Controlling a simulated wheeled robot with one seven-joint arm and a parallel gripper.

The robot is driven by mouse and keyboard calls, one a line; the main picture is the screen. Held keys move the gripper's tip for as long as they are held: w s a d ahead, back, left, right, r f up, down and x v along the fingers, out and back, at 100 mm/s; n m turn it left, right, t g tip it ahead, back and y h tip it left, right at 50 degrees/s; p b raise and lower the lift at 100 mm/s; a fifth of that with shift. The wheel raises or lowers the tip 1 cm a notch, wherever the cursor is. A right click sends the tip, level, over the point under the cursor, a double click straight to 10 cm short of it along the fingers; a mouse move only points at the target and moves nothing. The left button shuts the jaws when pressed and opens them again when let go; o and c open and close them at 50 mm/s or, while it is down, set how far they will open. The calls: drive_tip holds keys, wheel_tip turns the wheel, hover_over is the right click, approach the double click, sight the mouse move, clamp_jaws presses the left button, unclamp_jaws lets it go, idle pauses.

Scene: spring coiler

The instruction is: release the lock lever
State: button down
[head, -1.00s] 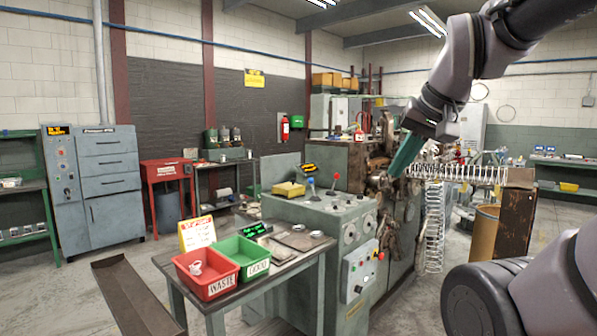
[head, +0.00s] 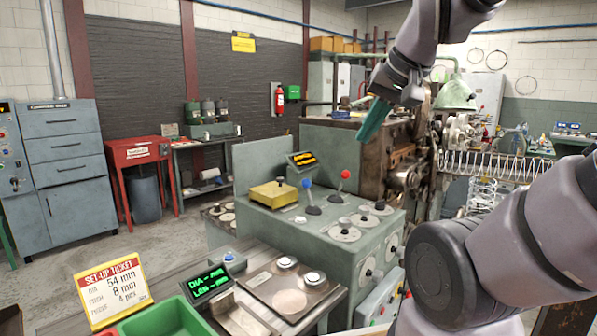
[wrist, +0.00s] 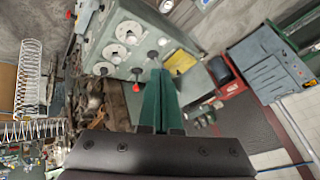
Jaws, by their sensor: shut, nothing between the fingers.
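Two levers stand on top of the grey-green console (head: 262,220): one with a red knob (head: 345,174) and one with a blue knob (head: 306,183). I cannot tell from labels which is the lock lever. My gripper (head: 364,138), with green fingers, is shut and empty. In the head view it is in the air above and behind the console, up and right of the red knob. In the wrist view the shut fingers (wrist: 160,74) point toward the console top (wrist: 112,58), with the red knob (wrist: 136,87) just left of them.
Several round dials (head: 343,231) sit on the console, with a yellow box (head: 274,193) at its left. The coiler head (head: 405,180) and a long spring (head: 500,167) are at the right. In front are the set-up ticket (head: 112,290), a green bin (head: 165,318) and a readout (head: 208,283).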

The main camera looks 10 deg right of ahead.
idle(0.3)
drive_tip(key=w+a+r+n+g, duration=0.1)
drive_tip(key=w+n, duration=0.1)
drive_tip(key=w, duration=0.8)
drive_tip(key=w+a+r+n+g, duration=0.1)
drive_tip(key=w+n+g, duration=0.15)
drive_tip(key=w, duration=0.75)
drive_tip(key=w+a+f+n, duration=0.1)
drive_tip(key=w+f+n, duration=0.1)
drive_tip(key=w+f, duration=0.5)
drive_tip(key=w+a+f+n+g+h, duration=0.1)
drive_tip(key=w+f, duration=0.5)
drive_tip(key=w, duration=0.8)
drive_tip(key=shift+w+a+f+n, duration=0.2)
drive_tip(key=shift+a+f+n, duration=0.15)
drive_tip(key=shift+a+n, duration=0.45)
drive_tip(key=shift+f+g, duration=0.1)
drive_tip(key=shift+g, duration=0.15)
